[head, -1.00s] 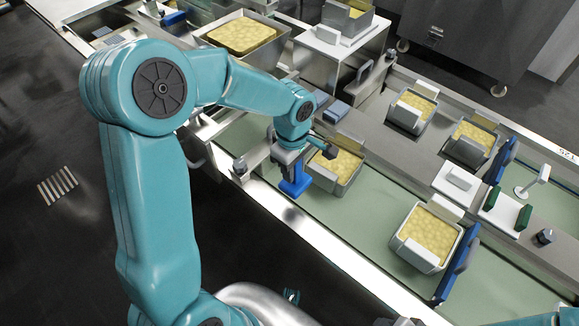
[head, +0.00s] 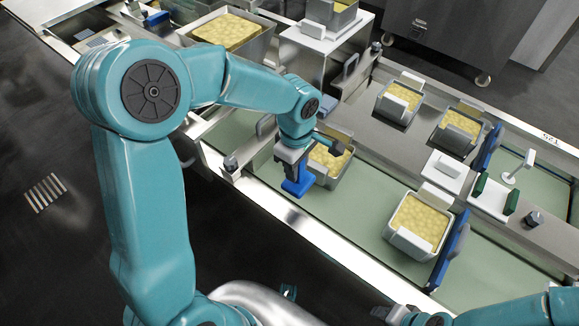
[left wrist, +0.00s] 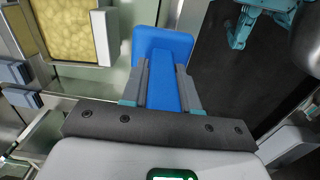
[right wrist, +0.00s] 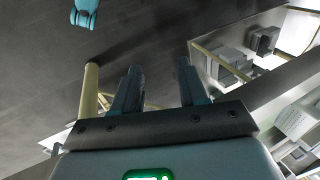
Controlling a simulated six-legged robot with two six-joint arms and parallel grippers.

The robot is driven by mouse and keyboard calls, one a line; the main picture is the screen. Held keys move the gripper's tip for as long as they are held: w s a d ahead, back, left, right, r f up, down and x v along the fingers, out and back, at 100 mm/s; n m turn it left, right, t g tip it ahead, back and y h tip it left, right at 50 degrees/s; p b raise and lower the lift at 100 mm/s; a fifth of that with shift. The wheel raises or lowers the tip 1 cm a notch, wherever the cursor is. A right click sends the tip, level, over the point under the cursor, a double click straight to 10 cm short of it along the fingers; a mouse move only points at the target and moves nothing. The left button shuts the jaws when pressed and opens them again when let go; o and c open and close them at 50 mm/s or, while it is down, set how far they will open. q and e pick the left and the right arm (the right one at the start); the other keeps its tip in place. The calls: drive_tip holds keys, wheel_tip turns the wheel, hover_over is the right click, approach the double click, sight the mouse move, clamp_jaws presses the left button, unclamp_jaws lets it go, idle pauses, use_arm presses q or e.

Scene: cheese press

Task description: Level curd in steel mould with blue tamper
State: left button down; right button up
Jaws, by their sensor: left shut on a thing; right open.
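My left gripper (left wrist: 163,88) is shut on the blue tamper (left wrist: 163,48). In the head view the tamper (head: 297,187) hangs beside the near-left side of a steel mould (head: 342,177) filled with yellow curd (head: 328,160). The left arm partly hides this mould. In the left wrist view the curd (left wrist: 80,28) lies left of the tamper, with a pale plate (left wrist: 104,36) between them. The tamper is apart from the curd. My right gripper (right wrist: 158,88) is open and empty, over dark floor in its wrist view.
Another curd-filled steel mould (head: 399,243) stands on the green bench to the right, with a blue upright part (head: 450,246) beside it. Two more moulds sit farther back. A large curd tray (head: 262,44) is at the back left. Green surface between the two near moulds is clear.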

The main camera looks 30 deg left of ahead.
use_arm(q)
drive_tip(key=shift+w+d+r+p, duration=0.15)
drive_tip(key=shift+w+r+p, duration=0.25)
drive_tip(key=shift+w+p, duration=0.2)
drive_tip(key=r+p, duration=0.2)
drive_tip(key=r, duration=0.1)
drive_tip(key=shift+s+r, duration=0.25)
drive_tip(key=shift+s, duration=0.1)
wheel_tip(320, 180, up, 7)
drive_tip(key=p, duration=0.5)
drive_tip(key=shift+r, duration=0.1)
drive_tip(key=shift+w+d, duration=0.1)
drive_tip(key=shift+w, duration=0.2)
drive_tip(key=shift+s, duration=0.1)
use_arm(e)
wheel_tip(320, 180, up, 6)
drive_tip(key=g, duration=0.1)
drive_tip(key=shift+r, duration=0.2)
